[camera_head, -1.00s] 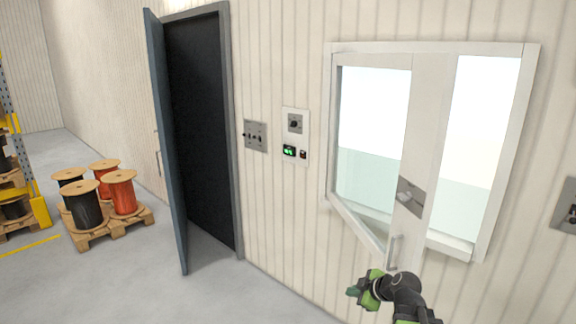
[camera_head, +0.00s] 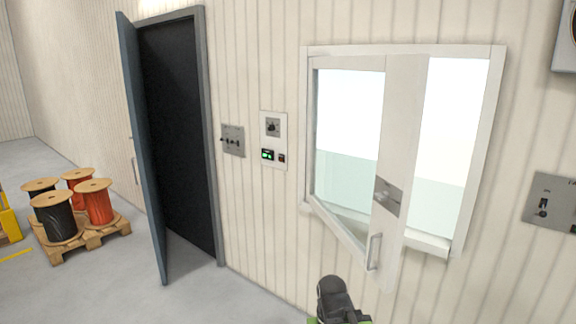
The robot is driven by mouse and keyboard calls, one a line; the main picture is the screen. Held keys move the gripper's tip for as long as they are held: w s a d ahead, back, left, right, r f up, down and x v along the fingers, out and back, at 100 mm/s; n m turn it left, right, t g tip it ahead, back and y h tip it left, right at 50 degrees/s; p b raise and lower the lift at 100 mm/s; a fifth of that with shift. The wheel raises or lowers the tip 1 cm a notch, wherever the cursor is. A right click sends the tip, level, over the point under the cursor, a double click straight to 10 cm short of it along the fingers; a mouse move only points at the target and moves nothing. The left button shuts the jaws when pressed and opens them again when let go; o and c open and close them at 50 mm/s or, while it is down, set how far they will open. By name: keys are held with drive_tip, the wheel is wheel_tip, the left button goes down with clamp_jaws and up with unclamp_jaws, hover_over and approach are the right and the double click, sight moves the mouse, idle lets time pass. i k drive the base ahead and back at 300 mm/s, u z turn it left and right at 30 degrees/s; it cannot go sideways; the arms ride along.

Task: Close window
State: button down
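The window is set in the wall, with a white frame (camera_head: 400,50). Its white sash (camera_head: 400,110) stands open, swung out from the frame toward me, with its free edge near the middle of the opening. A grey latch plate (camera_head: 387,197) is on the sash edge, and a handle (camera_head: 373,252) is low on it. A dark part of my arm (camera_head: 338,298) shows at the bottom edge, below and left of the handle and apart from the sash. My gripper's fingers are not visible.
A blue door (camera_head: 143,150) stands open at the left. Control panels (camera_head: 273,138) and a switch plate (camera_head: 232,140) are on the wall between door and window. Another panel (camera_head: 552,201) is right of the window. Cable reels stand on a pallet (camera_head: 62,252) at far left. The floor before the door is clear.

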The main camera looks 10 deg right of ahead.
sight(407, 74)
drive_tip(key=u, duration=1.35)
drive_tip(key=i, duration=0.65)
drive_tip(key=u, duration=0.8)
drive_tip(key=k, duration=0.85)
drive_tip(key=z, duration=0.1)
drive_tip(key=i, duration=0.85)
drive_tip(key=u, duration=0.05)
